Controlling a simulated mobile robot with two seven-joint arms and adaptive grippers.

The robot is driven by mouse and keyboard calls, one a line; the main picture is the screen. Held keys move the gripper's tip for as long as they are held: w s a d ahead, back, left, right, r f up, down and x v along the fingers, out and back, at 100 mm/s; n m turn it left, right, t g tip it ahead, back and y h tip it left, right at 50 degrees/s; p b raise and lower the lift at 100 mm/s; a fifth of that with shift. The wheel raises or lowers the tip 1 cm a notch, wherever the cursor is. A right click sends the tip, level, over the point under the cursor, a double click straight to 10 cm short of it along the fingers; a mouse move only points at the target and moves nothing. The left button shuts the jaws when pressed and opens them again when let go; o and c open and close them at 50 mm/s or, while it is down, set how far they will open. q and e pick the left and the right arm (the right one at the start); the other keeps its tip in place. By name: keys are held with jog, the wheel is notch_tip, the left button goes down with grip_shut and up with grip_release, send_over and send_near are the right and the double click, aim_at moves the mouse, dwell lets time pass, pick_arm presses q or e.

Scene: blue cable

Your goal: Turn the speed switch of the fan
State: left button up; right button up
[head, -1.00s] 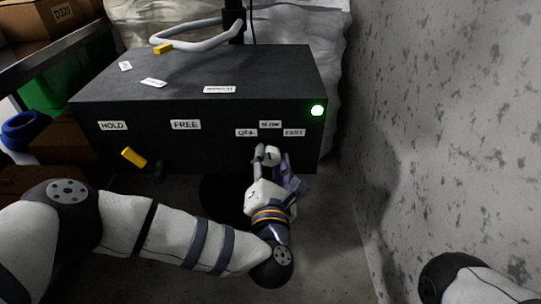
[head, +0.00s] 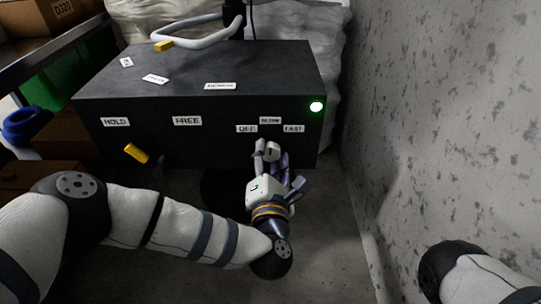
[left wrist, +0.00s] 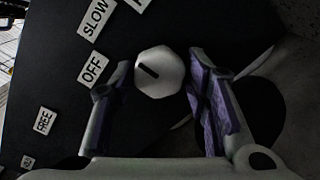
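The speed switch is a white faceted knob (left wrist: 159,72) with a black mark, low on the front of the dark fan control box (head: 150,118). In the head view the knob (head: 271,153) shows between my fingertips. The mark lies slanted, its upper end toward the OFF label (left wrist: 93,70). My left gripper (left wrist: 160,70) is open, with one finger on each side of the knob. Narrow gaps seem to separate fingers and knob; contact is hard to tell. My right gripper is out of view; only part of that arm shows at the lower right.
SLOW (left wrist: 95,18) and FAST (head: 293,129) labels sit above the knob. A yellow-tipped lever (head: 136,153) sticks out at the left. A concrete wall (head: 440,110) closes the right side.

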pick_arm(q)
jog(key=shift+o, duration=0.6)
jog(key=s, duration=1.2)
